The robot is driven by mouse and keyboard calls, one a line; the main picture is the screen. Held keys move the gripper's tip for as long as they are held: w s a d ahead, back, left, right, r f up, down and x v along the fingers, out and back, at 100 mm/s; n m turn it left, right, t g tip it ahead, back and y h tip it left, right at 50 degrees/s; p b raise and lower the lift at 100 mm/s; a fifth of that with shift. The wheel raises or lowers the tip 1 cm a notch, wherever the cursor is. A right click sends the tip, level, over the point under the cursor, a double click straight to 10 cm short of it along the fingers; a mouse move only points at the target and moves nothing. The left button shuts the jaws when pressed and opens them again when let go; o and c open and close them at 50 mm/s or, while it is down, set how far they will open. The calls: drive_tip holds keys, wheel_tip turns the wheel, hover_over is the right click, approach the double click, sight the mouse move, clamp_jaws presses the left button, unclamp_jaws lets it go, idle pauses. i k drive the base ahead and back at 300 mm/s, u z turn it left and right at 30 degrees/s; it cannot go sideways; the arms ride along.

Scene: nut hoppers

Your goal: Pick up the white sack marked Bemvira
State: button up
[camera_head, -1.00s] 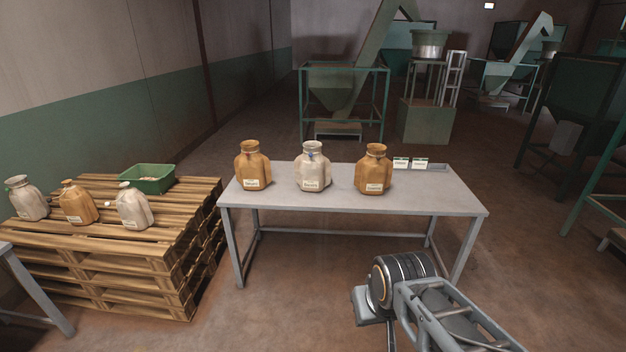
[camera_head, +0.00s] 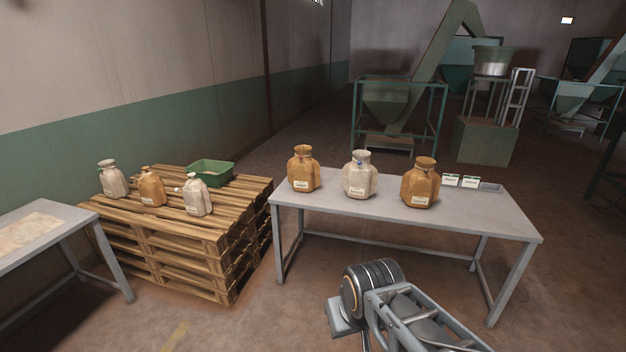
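A white sack (camera_head: 360,176) with a blue tie stands upright in the middle of the grey table, between two brown sacks. Two more white sacks stand on the pallet stack, one at its left end (camera_head: 112,179) and one, tilted, near its right front (camera_head: 197,196). The labels are too small to read, so I cannot tell which white sack is marked Bemvira. My arm shows at the bottom right, short of the table. The fingers of my gripper (camera_head: 345,326) do not show clearly, and no sack is seen at it.
Brown sacks stand on the grey table (camera_head: 470,218), left (camera_head: 303,170) and right (camera_head: 420,185). Two small cards (camera_head: 460,181) and a shallow tray (camera_head: 491,188) lie at its right. The pallet stack (camera_head: 180,262) also bears a brown sack (camera_head: 151,188) and a green bin (camera_head: 211,172). Another table (camera_head: 62,240) is at left.

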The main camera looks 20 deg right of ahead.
sight(360, 181)
drive_tip(key=u, duration=0.6)
drive_tip(key=i, duration=1.05)
drive_tip(key=u, duration=0.45)
drive_tip(key=i, duration=1.1)
drive_tip(key=z, duration=0.8)
drive_tip(key=i, duration=0.8)
drive_tip(key=z, duration=1.35)
drive_tip(key=i, duration=0.35)
drive_tip(key=z, duration=0.25)
